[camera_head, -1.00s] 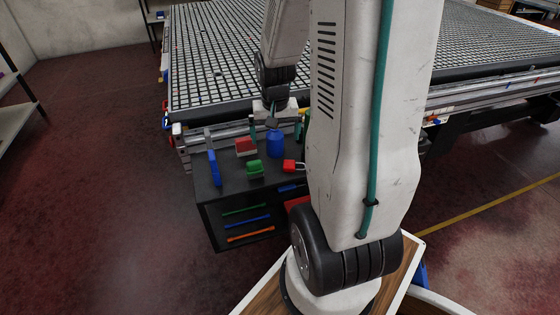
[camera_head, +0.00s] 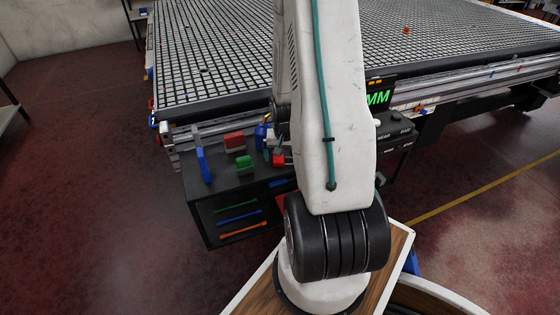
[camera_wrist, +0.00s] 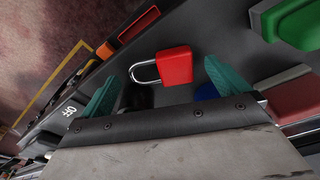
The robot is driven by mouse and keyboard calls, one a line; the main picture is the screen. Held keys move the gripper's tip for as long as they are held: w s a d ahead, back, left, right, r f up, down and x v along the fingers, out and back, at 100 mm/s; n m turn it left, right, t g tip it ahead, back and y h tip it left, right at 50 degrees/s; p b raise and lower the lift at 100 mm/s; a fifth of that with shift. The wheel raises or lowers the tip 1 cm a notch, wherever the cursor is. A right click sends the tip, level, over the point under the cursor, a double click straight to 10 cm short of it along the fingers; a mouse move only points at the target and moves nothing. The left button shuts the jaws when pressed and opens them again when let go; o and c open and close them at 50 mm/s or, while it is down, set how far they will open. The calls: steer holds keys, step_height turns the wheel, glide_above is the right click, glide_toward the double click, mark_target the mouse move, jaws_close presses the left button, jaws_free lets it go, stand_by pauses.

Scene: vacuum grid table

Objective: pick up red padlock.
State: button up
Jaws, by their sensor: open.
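The red padlock (camera_wrist: 175,66) lies on the dark top of a small cabinet, its silver shackle pointing left in the wrist view. In the head view the padlock (camera_head: 279,160) is partly hidden by my arm. My gripper (camera_wrist: 162,88) is open, with its two green fingertips spread on either side of the padlock in the wrist view. Nothing is between the fingers that I can see held. In the head view my gripper is mostly hidden behind my arm.
On the cabinet top (camera_head: 222,180) stand a green object (camera_head: 244,162), a red and grey block (camera_head: 233,140), a blue upright object (camera_head: 203,165) and a blue cylinder (camera_head: 261,137). The large grid table (camera_head: 215,60) rises behind. Coloured handles line the cabinet front.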

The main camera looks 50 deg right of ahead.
steer(key=shift+f, duration=0.35)
steer(key=c, duration=1.3)
steer(key=shift+o, duration=0.2)
steer(key=shift+r, duration=0.1)
